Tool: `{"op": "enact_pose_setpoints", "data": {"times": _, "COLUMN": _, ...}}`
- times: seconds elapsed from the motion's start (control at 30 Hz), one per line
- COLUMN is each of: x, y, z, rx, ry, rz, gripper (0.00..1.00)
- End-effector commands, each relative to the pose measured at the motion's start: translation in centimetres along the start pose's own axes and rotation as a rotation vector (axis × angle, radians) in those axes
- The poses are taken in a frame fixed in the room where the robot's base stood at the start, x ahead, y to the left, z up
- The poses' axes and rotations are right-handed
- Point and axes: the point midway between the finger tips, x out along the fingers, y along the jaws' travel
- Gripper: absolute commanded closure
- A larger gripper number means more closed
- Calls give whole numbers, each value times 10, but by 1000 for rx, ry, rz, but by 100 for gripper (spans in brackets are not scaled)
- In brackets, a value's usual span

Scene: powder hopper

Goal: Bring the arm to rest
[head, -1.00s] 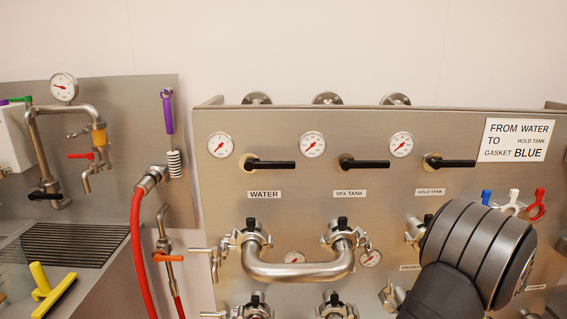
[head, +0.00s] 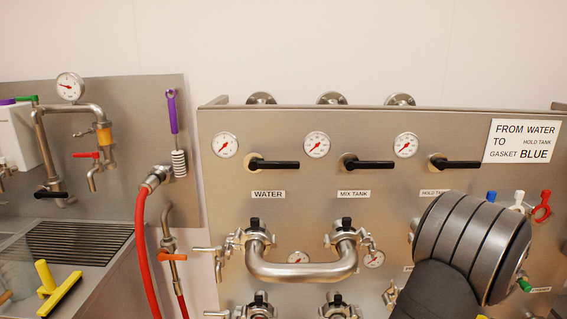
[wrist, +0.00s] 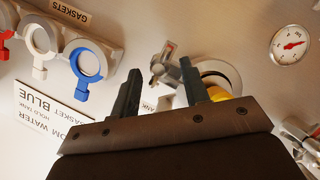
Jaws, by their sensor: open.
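My gripper (wrist: 160,88) shows in the wrist view with its two dark fingers apart and nothing held between them. A steel clamp fitting (wrist: 165,68) shows beyond the gap between the fingers. A yellow part (wrist: 217,93) shows beside the right finger; I cannot tell what it belongs to. In the head view my own arm, a ribbed grey link, covers the lower right of the steel panel (head: 385,205). The gripper itself is hidden there.
A bent steel pipe (head: 300,272) joins two ports on the panel front. Black valve handles (head: 273,165) stick out above it. Blue (wrist: 90,68), white and red gasket clips hang near the sign (head: 522,141). A red hose (head: 142,255) hangs left of the panel.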

Motion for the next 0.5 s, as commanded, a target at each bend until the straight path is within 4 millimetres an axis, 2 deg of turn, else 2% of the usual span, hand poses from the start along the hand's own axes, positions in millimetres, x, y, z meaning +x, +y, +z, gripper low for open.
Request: {"op": "enact_pose_setpoints", "data": {"times": 0.5, "x": 0, "y": -3, "z": 1, "rx": -216, "ry": -1, "rz": 90, "gripper": 58}}
